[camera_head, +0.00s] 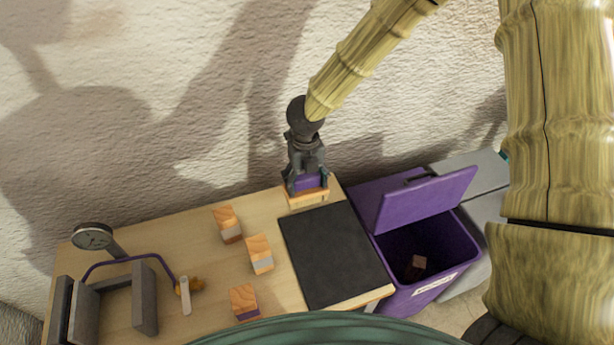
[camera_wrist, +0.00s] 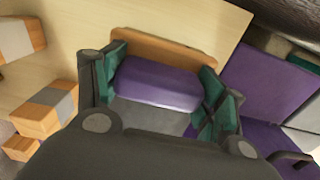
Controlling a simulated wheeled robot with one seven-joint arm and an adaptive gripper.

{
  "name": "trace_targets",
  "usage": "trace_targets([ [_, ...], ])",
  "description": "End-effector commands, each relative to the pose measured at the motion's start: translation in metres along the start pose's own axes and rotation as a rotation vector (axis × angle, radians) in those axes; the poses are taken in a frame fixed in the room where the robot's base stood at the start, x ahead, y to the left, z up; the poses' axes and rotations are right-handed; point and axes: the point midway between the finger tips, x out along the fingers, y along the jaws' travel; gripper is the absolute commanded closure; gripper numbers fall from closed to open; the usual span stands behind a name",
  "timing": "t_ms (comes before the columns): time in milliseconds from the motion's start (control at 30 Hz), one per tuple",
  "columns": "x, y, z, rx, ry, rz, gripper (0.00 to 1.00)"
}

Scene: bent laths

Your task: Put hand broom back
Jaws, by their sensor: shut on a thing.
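My gripper (camera_head: 306,184) is at the table's back edge, left of the purple bin. Its fingers are shut on a piece with a purple body (camera_head: 307,182) and a broad wooden strip. In the wrist view the purple body (camera_wrist: 158,82) sits between the green finger pads, with the wooden strip behind it and a grey area below. Most of the piece is hidden by my gripper, so I cannot tell for sure that it is the hand broom. I see no other clear broom.
The table (camera_head: 190,225) bears wooden blocks (camera_head: 260,254), a black mat (camera_head: 337,255), grey forms with a bent purple lath (camera_head: 130,258) and a round gauge (camera_head: 93,236). The purple bin (camera_head: 432,238) stands open with a block inside. A wall rises behind.

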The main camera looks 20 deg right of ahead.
Motion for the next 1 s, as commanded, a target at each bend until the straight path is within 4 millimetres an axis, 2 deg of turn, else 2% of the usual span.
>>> trace_targets([
  [100,0.001,-0.009,0.021,0.003,-0.001,0.001,0.67],
  [300,0.003,-0.017,0.04,0.001,-0.001,-0.001,0.67],
  [467,0.01,-0.018,0.041,-0.001,0.001,-0.001,0.67],
  [700,0.037,-0.018,0.041,-0.001,0.001,-0.001,0.67],
  [1000,0.039,-0.018,0.041,0.0,-0.001,0.0,0.67],
])
